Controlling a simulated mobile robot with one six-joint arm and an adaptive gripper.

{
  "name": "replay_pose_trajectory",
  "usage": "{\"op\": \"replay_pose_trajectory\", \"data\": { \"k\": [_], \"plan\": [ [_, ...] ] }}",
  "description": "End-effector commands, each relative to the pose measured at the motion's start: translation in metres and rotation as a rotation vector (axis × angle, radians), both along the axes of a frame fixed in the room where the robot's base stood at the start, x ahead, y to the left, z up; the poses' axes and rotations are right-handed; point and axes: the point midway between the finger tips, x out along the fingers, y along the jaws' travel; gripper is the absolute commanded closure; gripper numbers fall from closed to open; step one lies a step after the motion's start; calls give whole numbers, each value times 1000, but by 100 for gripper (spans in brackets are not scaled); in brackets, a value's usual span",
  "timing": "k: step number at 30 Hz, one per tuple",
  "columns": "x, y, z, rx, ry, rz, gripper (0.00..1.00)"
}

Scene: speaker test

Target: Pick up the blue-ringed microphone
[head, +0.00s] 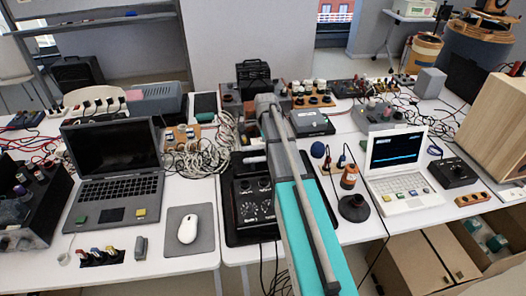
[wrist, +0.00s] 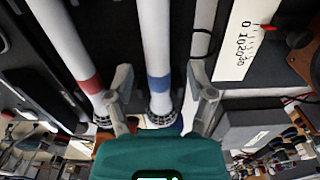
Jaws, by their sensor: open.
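The blue-ringed microphone (wrist: 156,40) is a white shaft with a blue band, in the middle of the wrist view. Its dark mesh end lies close to my teal gripper housing. My gripper (wrist: 160,73) is open, with one finger on each side of this shaft near the blue band. I cannot tell whether either finger touches it. A similar white microphone with a red ring (wrist: 88,84) lies to the left, beside the left finger. In the head view my arm hides the blue-ringed microphone and my gripper.
A third pale shaft (wrist: 202,28) runs to the right of the blue-ringed one. A white scale with numbers (wrist: 243,45) is farther right. In the head view, a black device with dials (head: 254,204), a laptop (head: 113,165) and a white computer (head: 398,170) crowd the tables.

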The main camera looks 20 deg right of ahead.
Motion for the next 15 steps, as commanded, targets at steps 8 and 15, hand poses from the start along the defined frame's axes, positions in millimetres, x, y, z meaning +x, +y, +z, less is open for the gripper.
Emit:
{"op": "replay_pose_trajectory", "data": {
  "k": [8, 15],
  "plan": [
    [0, 0, -10, 0, 0, 0, 30],
    [0, 0, -10, 0, 0, 0, 30]
  ]
}}
